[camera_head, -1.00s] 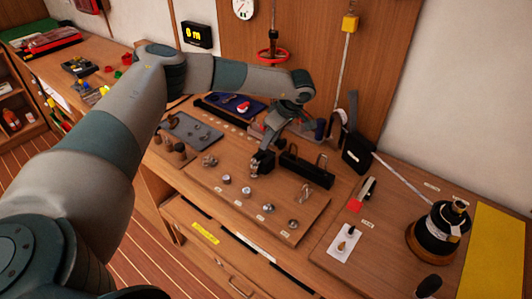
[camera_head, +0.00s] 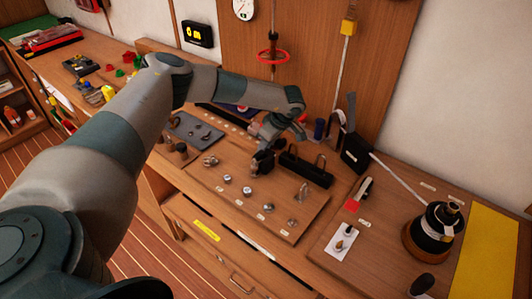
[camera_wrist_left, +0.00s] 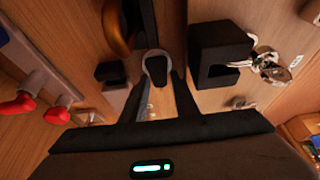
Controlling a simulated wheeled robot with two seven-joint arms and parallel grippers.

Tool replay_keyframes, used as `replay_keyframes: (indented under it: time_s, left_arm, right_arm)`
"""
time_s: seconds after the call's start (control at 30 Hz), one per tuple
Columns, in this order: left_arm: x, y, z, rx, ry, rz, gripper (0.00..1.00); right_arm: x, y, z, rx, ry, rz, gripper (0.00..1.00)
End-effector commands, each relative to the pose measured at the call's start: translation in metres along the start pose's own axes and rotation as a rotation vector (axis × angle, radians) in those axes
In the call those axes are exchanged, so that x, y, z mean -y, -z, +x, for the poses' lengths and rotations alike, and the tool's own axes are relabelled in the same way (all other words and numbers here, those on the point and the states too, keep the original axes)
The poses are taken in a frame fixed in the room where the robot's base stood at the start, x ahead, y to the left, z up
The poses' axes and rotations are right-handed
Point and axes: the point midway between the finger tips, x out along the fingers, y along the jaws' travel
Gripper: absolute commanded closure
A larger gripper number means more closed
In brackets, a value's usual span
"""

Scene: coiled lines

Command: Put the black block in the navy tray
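My left gripper (camera_head: 262,162) is low over the wooden board. In the left wrist view its two fingers (camera_wrist_left: 163,92) stand apart, with a grey loop-shaped thing showing between and beyond them. A long black block (camera_head: 305,168) with two upright loops is just right of the gripper in the head view. The wrist view shows a notched black block (camera_wrist_left: 215,55) right of the fingers and a small black block (camera_wrist_left: 110,71) to their left; I cannot tell which is the task's block. The navy tray (camera_head: 234,107) is behind my arm, mostly hidden. My right gripper is out of view.
Several metal shackles (camera_head: 247,191) sit on the board in front of the gripper. A black holder (camera_head: 357,153) and a black-and-brass winch (camera_head: 433,230) stand to the right.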

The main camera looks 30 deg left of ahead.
Motion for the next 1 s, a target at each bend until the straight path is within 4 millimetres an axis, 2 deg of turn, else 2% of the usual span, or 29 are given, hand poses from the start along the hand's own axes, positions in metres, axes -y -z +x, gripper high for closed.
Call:
replay_keyframes:
  time_s: [0.03,0.1,0.57,0.77,1.0]
  left_arm:
    - [0.000,0.000,0.000,0.000,0.000,0.000,0.84]
    - [0.000,0.000,0.000,0.000,0.000,0.000,1.00]
    - [-0.001,0.003,-0.006,0.001,-0.002,-0.001,1.00]
    - [-0.001,0.012,-0.027,0.000,-0.003,-0.002,1.00]
    - [-0.001,0.027,-0.064,0.000,-0.004,-0.001,1.00]
  right_arm:
    - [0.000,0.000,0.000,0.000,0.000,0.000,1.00]
    - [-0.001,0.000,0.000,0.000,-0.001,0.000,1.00]
    - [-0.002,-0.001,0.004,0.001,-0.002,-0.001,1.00]
    - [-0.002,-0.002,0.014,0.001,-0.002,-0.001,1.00]
    - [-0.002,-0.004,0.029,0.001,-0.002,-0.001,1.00]
